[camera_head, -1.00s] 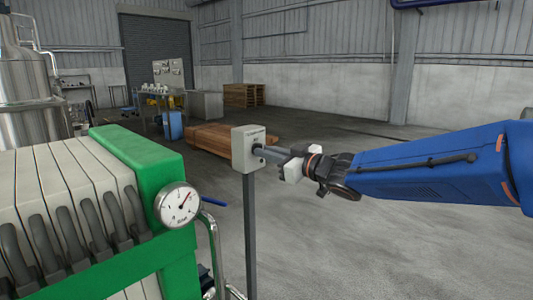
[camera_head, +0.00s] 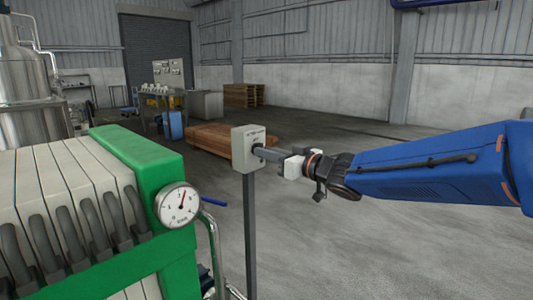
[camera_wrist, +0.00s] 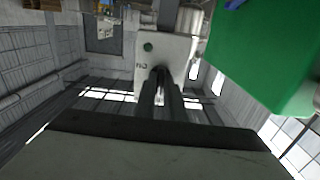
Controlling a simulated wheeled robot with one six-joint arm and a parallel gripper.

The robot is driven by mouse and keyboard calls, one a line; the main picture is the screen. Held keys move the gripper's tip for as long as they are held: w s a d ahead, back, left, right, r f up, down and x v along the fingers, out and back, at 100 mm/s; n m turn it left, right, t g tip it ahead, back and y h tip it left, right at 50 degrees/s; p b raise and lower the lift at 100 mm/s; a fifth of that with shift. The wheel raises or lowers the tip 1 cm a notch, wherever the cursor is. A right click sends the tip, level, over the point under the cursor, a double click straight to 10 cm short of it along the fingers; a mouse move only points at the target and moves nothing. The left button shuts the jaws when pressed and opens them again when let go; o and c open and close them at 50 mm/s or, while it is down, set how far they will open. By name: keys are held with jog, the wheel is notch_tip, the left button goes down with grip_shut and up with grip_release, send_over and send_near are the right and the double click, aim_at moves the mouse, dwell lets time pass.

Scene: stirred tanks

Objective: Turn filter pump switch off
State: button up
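The filter pump switch box (camera_head: 248,150) is a light grey box on a dark post, right of the green-ended filter press. In the wrist view the box (camera_wrist: 181,48) shows a round green spot and small dark lettering left of my fingers. My gripper (camera_head: 262,152) reaches the box face from the right. In the wrist view its two dark fingers (camera_wrist: 161,76) lie close together, with a narrow gap, their tips at the box face. They appear shut on the switch knob, which the fingertips mostly hide.
The filter press's green end plate (camera_head: 145,165) stands close left of the box and carries a round gauge (camera_head: 177,205). A pipe runs between press and post. Wooden pallets (camera_head: 208,138) lie behind the post. The floor to the right is open.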

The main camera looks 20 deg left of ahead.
jog(key=o, duration=0.4)
jog(key=shift+c, duration=0.2)
jog(key=shift+d, duration=0.15)
jog(key=v, duration=1.7)
jog(key=shift+s+d+f, duration=0.1)
jog(key=shift+s, duration=0.05)
